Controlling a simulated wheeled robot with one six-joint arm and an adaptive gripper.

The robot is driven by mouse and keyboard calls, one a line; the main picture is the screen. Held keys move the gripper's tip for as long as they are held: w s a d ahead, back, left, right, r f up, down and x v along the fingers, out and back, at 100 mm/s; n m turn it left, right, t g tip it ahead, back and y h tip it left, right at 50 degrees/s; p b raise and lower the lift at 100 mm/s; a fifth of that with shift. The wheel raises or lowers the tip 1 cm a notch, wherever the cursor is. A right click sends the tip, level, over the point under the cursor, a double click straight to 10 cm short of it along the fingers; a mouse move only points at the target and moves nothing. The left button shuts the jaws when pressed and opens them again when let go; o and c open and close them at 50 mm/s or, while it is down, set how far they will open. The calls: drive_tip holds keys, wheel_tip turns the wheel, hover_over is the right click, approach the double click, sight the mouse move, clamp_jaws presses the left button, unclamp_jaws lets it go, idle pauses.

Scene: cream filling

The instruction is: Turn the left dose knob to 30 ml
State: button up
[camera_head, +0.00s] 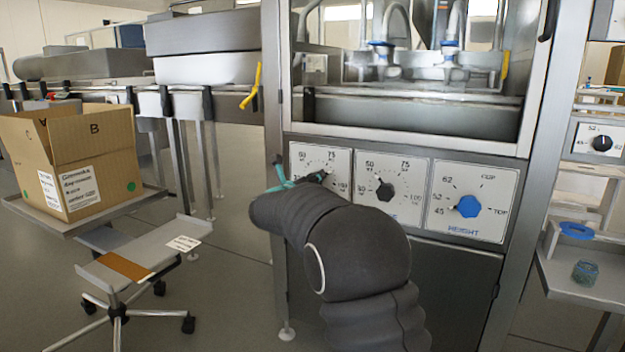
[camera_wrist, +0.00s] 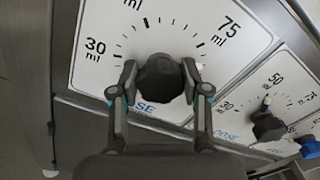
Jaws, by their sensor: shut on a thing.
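The left dose knob (camera_wrist: 160,78) is dark and faceted, on a white dial plate (camera_wrist: 92,62) marked 30 ml and 75 ml in the wrist view. My gripper (camera_wrist: 160,76) is shut on this knob, with one finger on each side. A small pale mark shows beside the right fingertip; I cannot tell if it is the knob's pointer, so the setting is unclear. In the head view the left dial plate (camera_head: 338,160) shows above my arm, and my gripper (camera_head: 303,180) reaches its knob from the left. My arm hides the lower left of that dial.
The middle dose knob (camera_head: 385,191), black, and the blue height knob (camera_head: 468,206) sit to the right on the same panel. A cardboard box (camera_head: 105,160) on a stand and a stool (camera_head: 125,268) are at left. Floor between the stool and machine is clear.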

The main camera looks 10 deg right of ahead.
drive_tip(key=n+p, duration=0.1)
drive_tip(key=n, duration=0.3)
drive_tip(key=shift+a+n+p, duration=0.1)
drive_tip(key=shift+n+p, duration=0.2)
drive_tip(key=shift+p, duration=0.1)
drive_tip(key=n+p, duration=0.2)
drive_tip(key=n, duration=0.2)
drive_tip(key=shift+w+n, duration=0.1)
drive_tip(key=shift+n, duration=0.2)
drive_tip(key=n+p, duration=0.3)
drive_tip(key=n, duration=0.1)
drive_tip(key=shift+f+n, duration=0.1)
drive_tip(key=shift+n, duration=0.2)
drive_tip(key=n+p, duration=0.3)
drive_tip(key=n, duration=0.1)
drive_tip(key=shift+f, duration=0.1)
drive_tip(key=n+p, duration=0.2)
drive_tip(key=n, duration=0.1)
drive_tip(key=shift+f, duration=0.1)
drive_tip(key=n, duration=0.3)
drive_tip(key=shift+f+n+p, duration=0.15)
drive_tip(key=shift+n+p, duration=0.25)
drive_tip(key=n, duration=0.4)
drive_tip(key=shift+d, duration=0.2)
drive_tip(key=shift+s+f+n, duration=0.1)
drive_tip(key=shift+s+n, duration=0.1)
drive_tip(key=shift+n, duration=1.6)
